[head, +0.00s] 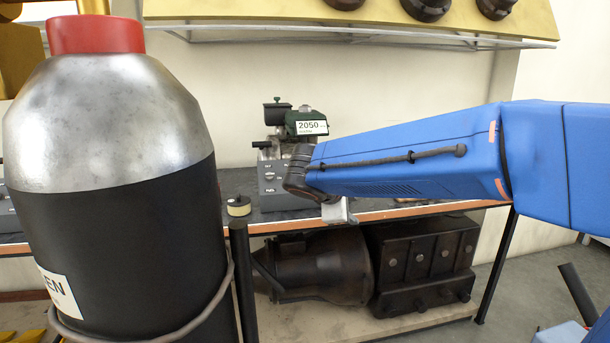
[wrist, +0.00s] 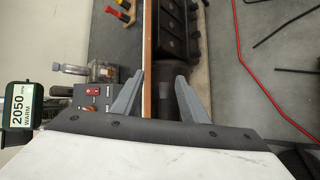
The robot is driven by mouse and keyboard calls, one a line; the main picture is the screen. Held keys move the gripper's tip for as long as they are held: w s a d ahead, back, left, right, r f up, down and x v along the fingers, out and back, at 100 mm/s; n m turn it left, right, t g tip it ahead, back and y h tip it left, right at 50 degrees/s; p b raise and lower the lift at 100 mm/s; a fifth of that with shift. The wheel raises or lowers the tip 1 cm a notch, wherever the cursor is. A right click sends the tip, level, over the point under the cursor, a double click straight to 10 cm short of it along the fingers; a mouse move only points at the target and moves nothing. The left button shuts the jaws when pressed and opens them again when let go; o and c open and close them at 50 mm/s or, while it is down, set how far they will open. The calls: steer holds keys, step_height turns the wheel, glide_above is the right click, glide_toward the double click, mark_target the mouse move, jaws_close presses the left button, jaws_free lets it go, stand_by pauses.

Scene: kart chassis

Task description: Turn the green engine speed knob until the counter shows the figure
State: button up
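The counter (head: 311,127) is a white display in a dark green housing at the back of the bench, and it reads 2050. In the wrist view the counter (wrist: 21,105) reads 2050 with WARM below, turned sideways at the left edge. A grey control box (head: 272,188) stands on the bench under it. The same box (wrist: 92,96) shows a red switch in the wrist view. My gripper (wrist: 156,82) is open and empty, pointing past the box towards the bench edge.
A large steel and black cylinder (head: 105,125) with a red top blocks the left foreground. A small round item (head: 238,205) lies on the bench (head: 385,213). A dark engine block (head: 425,255) sits on the lower shelf. A red cable (wrist: 245,62) lies on the floor.

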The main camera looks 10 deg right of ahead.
steer(key=w+a+r+n+t+h, duration=0.1)
steer(key=w+a+r+n+t, duration=0.15)
steer(key=w+a, duration=0.5)
steer(key=w+a+r+n+t, duration=0.2)
steer(key=w+a+n, duration=0.2)
steer(key=w+a, duration=0.35)
steer(key=x, duration=1.6)
steer(key=shift+r, duration=0.1)
jaws_close()
